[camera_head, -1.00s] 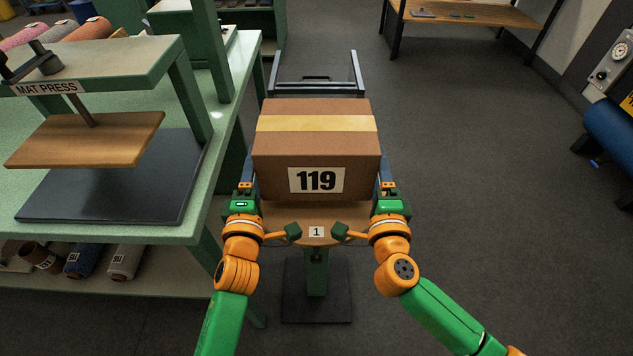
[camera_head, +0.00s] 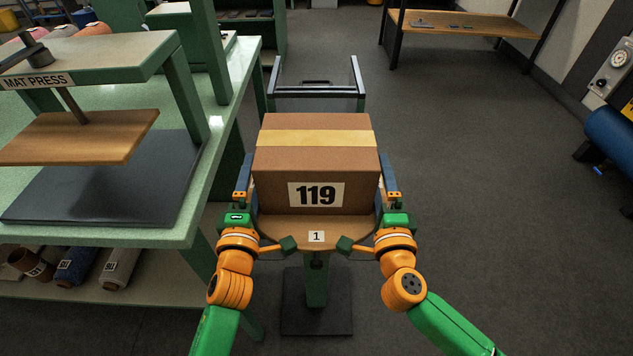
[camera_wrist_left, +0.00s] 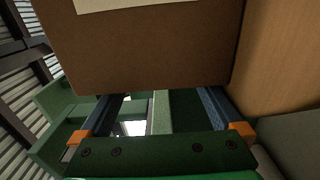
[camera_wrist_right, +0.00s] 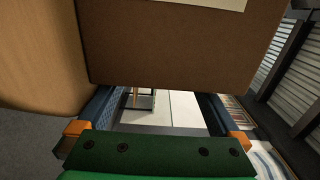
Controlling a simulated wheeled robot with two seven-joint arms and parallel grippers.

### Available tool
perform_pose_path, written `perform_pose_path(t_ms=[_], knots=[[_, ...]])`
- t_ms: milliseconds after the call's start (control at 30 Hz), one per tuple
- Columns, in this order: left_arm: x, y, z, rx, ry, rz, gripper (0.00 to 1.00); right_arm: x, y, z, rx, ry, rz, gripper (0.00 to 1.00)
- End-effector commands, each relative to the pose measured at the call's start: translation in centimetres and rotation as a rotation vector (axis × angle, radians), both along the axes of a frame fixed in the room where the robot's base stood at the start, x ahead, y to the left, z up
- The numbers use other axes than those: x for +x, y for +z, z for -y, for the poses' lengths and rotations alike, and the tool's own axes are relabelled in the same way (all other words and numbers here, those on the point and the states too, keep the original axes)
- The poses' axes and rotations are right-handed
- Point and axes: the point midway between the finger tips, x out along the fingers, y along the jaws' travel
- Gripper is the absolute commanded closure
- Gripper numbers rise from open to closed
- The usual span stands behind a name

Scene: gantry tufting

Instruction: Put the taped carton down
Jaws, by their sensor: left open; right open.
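The taped carton (camera_head: 316,165) is a brown box with a yellow tape strip and a "119" label. It sits upright on the round wooden top (camera_head: 317,231) of a stand marked "1". My left gripper (camera_head: 243,178) is open beside the carton's left side, and my right gripper (camera_head: 391,178) is open beside its right side. A narrow gap shows at each side in the head view. The carton also fills the upper part of the left wrist view (camera_wrist_left: 150,50) and the right wrist view (camera_wrist_right: 180,45), beyond the open fingers.
A green bench with a mat press (camera_head: 75,130) stands close on the left. Rolls (camera_head: 75,265) lie on its lower shelf. A dark metal frame (camera_head: 316,95) stands behind the carton. The floor to the right (camera_head: 480,170) is clear.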

Motion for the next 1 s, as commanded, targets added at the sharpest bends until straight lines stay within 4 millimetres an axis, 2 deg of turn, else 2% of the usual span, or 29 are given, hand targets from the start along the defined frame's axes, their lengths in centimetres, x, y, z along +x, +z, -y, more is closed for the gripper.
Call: perform_pose_path(t_ms=[133,400,567,667,900,1000], knots=[[-0.8,-0.1,0.0,-0.001,0.000,-0.002,0.00,0.0,0.0,0.0,-0.001,-0.001,0.000,0.00],[-6.1,-0.1,0.0,-0.003,0.001,-0.004,0.00,0.0,0.0,0.1,-0.002,-0.002,0.000,0.00],[-7.4,-0.1,0.0,0.000,0.001,-0.001,0.00,-0.3,-0.1,0.1,-0.002,-0.002,-0.001,0.00],[-7.5,0.0,0.0,0.000,0.001,0.001,0.00,-2.2,-0.1,0.0,-0.001,0.000,-0.003,0.00],[-7.5,0.0,0.0,0.000,0.000,0.000,0.00,-8.9,-0.2,0.1,-0.001,-0.001,-0.005,0.00],[-7.5,0.0,0.0,0.000,0.000,0.000,0.00,-10.8,-0.1,0.1,-0.002,-0.001,-0.004,0.00]])
